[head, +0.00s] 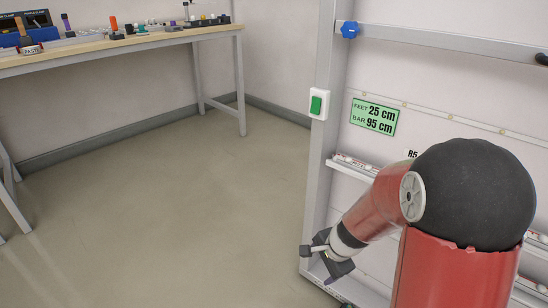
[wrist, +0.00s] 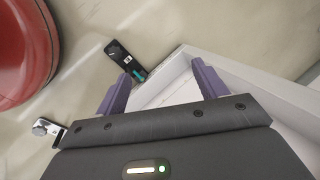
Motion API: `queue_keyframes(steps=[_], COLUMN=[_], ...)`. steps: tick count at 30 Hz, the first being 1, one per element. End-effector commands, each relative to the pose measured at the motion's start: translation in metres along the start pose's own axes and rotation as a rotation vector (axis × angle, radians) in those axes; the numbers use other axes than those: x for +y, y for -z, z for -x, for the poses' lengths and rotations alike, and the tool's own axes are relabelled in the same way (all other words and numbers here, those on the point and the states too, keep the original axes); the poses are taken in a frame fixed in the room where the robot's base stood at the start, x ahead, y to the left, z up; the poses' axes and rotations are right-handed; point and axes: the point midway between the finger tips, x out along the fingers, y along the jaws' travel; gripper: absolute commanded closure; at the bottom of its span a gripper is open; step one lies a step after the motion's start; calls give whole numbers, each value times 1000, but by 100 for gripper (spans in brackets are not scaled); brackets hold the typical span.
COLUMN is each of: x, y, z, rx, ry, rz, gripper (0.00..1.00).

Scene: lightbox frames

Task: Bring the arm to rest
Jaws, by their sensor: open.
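My gripper (wrist: 161,84) shows in the wrist view with its two purple fingers spread wide apart and nothing between them. In the head view my gripper (head: 328,266) hangs low at the end of my red arm, in front of the lower left corner of the lightbox frame (head: 318,190). The arm is bent, with its forearm pointing down to the left. In the wrist view a white-walled part of the frame (wrist: 225,65) lies beyond the fingers; I cannot tell how far away.
A wooden-topped bench (head: 130,42) with several small tools and pots stands at the back left. The frame has a green switch (head: 317,104), a green sign (head: 374,117) and a blue knob (head: 349,29). A black fitting (wrist: 124,60) lies by the frame corner. Floor (head: 170,200) at left is clear.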

Motion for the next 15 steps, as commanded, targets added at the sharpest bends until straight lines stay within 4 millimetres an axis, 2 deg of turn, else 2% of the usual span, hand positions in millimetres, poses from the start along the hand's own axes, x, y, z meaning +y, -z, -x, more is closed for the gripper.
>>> queue_keyframes(steps=[1, 7, 12, 15], x=[-7, -3, 20, 40], y=[-7, -36, -56, -65], z=[32, 127, 199, 234], rx=[7, 46, 119, 172], ry=[27, 62, 53, 28], rz=[91, 459, 751, 903], gripper=[29, 29, 29, 29])
